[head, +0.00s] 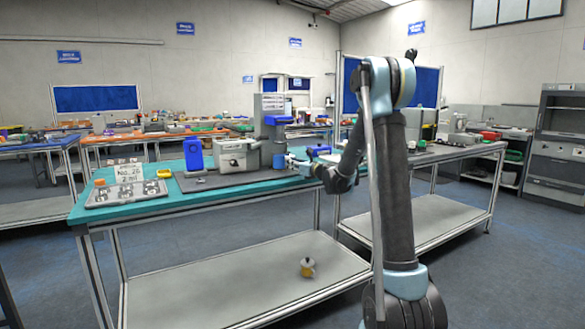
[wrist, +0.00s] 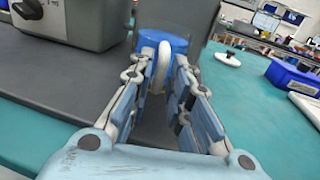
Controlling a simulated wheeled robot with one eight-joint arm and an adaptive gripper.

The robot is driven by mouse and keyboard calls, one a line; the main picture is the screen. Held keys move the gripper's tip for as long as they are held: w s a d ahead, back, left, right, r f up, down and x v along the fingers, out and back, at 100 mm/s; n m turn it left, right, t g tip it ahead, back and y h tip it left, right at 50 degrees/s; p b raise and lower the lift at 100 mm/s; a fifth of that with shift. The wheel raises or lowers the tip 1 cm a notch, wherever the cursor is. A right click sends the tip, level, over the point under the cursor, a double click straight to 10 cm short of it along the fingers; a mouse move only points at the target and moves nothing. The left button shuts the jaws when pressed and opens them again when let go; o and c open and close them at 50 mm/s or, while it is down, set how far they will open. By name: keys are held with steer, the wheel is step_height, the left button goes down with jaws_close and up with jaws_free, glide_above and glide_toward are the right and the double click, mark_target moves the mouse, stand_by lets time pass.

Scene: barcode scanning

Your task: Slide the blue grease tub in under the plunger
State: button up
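The blue grease tub (wrist: 172,42) is ahead of my fingers in the wrist view, with a pale upright loop (wrist: 161,68) in front of it. In the head view the tub (head: 279,160) stands at the right end of the dark mat, beside the foot of a tall grey stand (head: 268,108). My gripper (wrist: 164,70) has its fingers apart, one on each side of the loop; a gap seems to show on both sides. It reaches in from the right in the head view (head: 292,163). The plunger itself cannot be made out.
A grey-white machine (head: 237,155) stands left of the tub, with an upright blue object (head: 193,154) beyond it. A parts tray (head: 126,191) with a sign lies at the left table end. A blue bin (wrist: 292,78) and a white round object (wrist: 228,58) lie to the right.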

steer(key=shift+o, duration=0.4)
steer(key=shift+d, duration=0.1)
steer(key=v, duration=1.2)
steer(key=s+d+f+n+g+h, duration=0.25)
steer(key=s+n, duration=0.55)
steer(key=s, duration=0.4)
steer(key=s+d+f+n+g+h, duration=0.15)
steer(key=s+f+n+g, duration=0.25)
steer(key=s+n, duration=0.6)
steer(key=s+d+f+n+g+h, duration=0.1)
steer(key=s+d+f+n+h, duration=0.2)
steer(key=s, duration=0.5)
steer(key=s+d+f+n+g+h, duration=0.1)
steer(key=s+d+f+n+h, duration=0.1)
steer(key=s+d+f, duration=0.3)
steer(key=s+d+f+n+g+h, duration=0.2)
steer(key=s+d, duration=0.5)
steer(key=s, duration=0.6)
step_height(320, 180, down, 3)
steer(key=shift+d+r+n+h, duration=0.15)
steer(key=shift+d+n+h, duration=0.15)
steer(key=shift+n+h, duration=0.7)
steer(key=shift+w, duration=0.35)
